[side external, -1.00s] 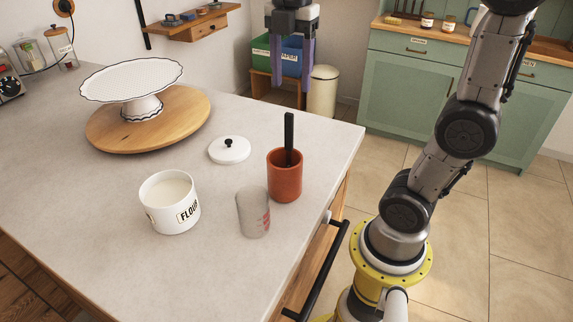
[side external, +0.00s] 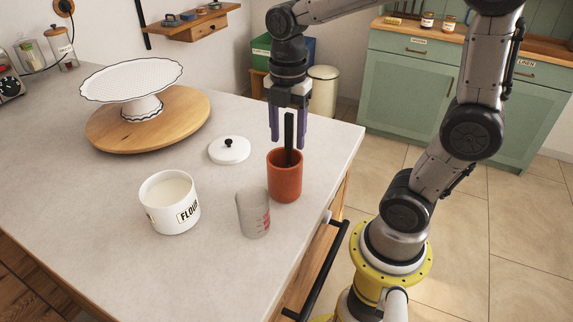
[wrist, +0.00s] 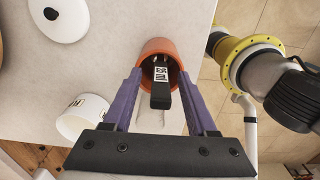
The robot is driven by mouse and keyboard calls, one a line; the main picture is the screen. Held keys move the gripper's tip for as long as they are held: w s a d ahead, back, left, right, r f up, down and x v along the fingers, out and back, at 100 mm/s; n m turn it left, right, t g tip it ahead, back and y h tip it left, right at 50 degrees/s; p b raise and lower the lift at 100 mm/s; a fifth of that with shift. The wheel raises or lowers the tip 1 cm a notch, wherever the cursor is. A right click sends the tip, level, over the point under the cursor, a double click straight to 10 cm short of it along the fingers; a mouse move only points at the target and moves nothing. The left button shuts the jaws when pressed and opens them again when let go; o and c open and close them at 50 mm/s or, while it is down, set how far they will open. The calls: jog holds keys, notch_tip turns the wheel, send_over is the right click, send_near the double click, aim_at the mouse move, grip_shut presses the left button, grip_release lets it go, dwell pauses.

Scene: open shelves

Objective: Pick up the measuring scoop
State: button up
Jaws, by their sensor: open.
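The measuring scoop (side external: 289,138) shows as a black handle standing upright out of a terracotta cup (side external: 285,180) near the counter's right edge. Its lower end is hidden inside the cup. In the wrist view the black handle (wrist: 160,96) points toward the camera, with a white and black label on it, inside the orange cup (wrist: 150,46). My gripper (side external: 288,140) is open, pointing down, with its purple fingers on either side of the handle's upper part. In the wrist view my gripper (wrist: 159,80) has one finger left and one right of the handle, apart from it.
A clear measuring beaker (side external: 253,212) stands close in front of the cup. A white flour canister (side external: 170,203) is to the left, and its lid (side external: 229,150) lies behind. A white cake stand (side external: 132,82) sits on a round wooden board (side external: 110,136). A drawer handle (side external: 322,270) juts out below.

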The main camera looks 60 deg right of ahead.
jog(key=shift+f, duration=0.15)
grip_shut()
jog(key=shift+r, duration=0.2)
dwell(0.3)
